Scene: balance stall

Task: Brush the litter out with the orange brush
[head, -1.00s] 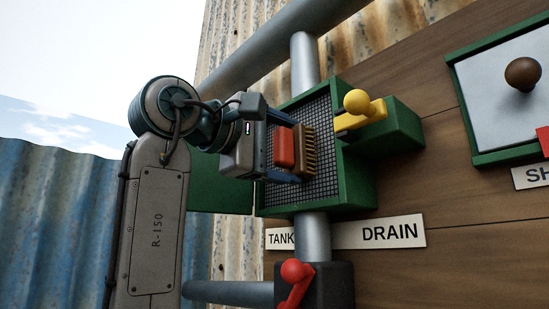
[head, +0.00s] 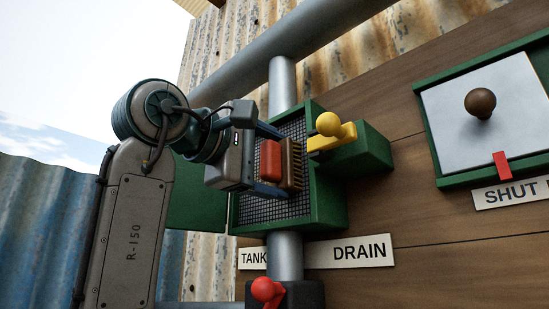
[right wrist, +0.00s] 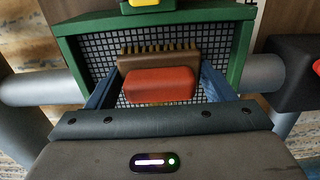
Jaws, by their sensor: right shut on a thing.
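The orange brush has an orange-red grip block (head: 271,160), a brown back and tan bristles, and also shows in the right wrist view (right wrist: 160,85). My right gripper (head: 283,163) is shut on it, with one blue finger on each side. The brush is at the dark mesh grid (head: 250,212) inside a green-framed box (head: 325,205), bristles pointing away from my gripper. I cannot tell whether the bristles touch anything. I cannot make out any litter; the brush and gripper hide part of the mesh. My left gripper is not in view.
A yellow knobbed handle (head: 330,130) sits at the box's right side. A red lever (head: 266,290) is below, near the DRAIN sign (head: 350,252). A grey panel with a brown knob (head: 480,103) is at the right. Grey pipes (head: 284,85) run above and below the box.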

